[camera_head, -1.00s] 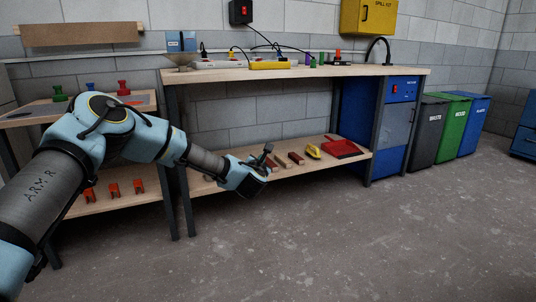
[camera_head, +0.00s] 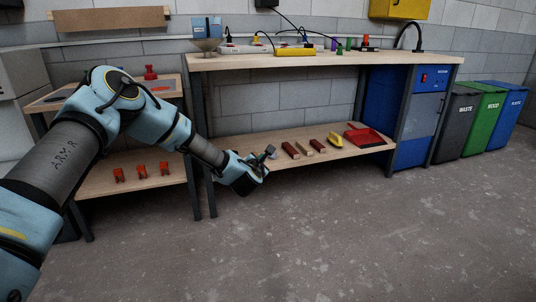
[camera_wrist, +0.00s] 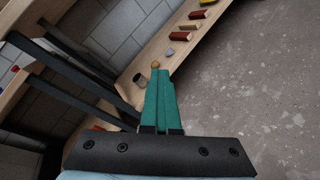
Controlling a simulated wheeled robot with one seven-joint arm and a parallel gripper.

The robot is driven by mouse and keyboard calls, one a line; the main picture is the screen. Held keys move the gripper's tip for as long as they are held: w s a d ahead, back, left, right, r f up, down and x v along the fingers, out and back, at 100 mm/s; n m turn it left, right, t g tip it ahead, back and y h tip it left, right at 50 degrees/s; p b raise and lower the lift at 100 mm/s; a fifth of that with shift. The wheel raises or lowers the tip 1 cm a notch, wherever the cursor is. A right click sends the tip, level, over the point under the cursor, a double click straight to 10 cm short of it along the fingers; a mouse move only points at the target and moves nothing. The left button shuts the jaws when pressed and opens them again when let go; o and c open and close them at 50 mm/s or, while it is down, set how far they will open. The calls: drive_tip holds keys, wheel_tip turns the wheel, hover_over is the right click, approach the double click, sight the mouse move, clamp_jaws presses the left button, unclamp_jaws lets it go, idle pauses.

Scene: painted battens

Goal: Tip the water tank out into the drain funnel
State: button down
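A blue box-like container (camera_head: 207,27), which may be the water tank, stands at the left end of the workbench top. A pale funnel shape (camera_head: 205,45) shows just in front of or below it; I cannot tell whether they touch. My gripper (camera_head: 262,161) is low, in front of the lower shelf's left part, well below and to the right of the container. In the wrist view my teal fingers (camera_wrist: 160,102) lie side by side with only a thin line between them, shut and with nothing seen between them. The container is not recognisable in the wrist view.
The workbench top (camera_head: 350,58) carries power strips, cables and small coloured items. The lower shelf (camera_head: 270,163) holds several blocks, a yellow item and a red dustpan (camera_head: 369,140). A side table (camera_head: 100,188) stands left. Bins (camera_head: 460,123) stand right. The floor in front is clear.

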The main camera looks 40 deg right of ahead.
drive_tip(key=shift+w+a+m+y+p, duration=0.8)
drive_tip(key=shift+w+a+p, duration=1.95)
drive_tip(key=shift+a, duration=2.15)
drive_tip(key=shift+w+a+m+y+p, duration=0.5)
drive_tip(key=shift+w+a+m+p, duration=0.5)
drive_tip(key=shift+w+a+p, duration=2.75)
drive_tip(key=w+a+r+m+t+y+p, duration=0.1)
drive_tip(key=w+a+r+p, duration=0.3)
drive_tip(key=a+r, duration=0.6)
drive_tip(key=w+a+r+m+t+y+p, duration=0.1)
drive_tip(key=w+a+r+m+p, duration=0.3)
drive_tip(key=w+a+r, duration=0.5)
drive_tip(key=a+r+y, duration=0.1)
drive_tip(key=a, duration=0.7)
drive_tip(key=shift+a+r+y, duration=0.25)
drive_tip(key=shift+r+y, duration=0.05)
drive_tip(key=shift+y, duration=0.1)
drive_tip(key=shift+w+r, duration=0.1)
drive_tip(key=shift+w, duration=0.05)
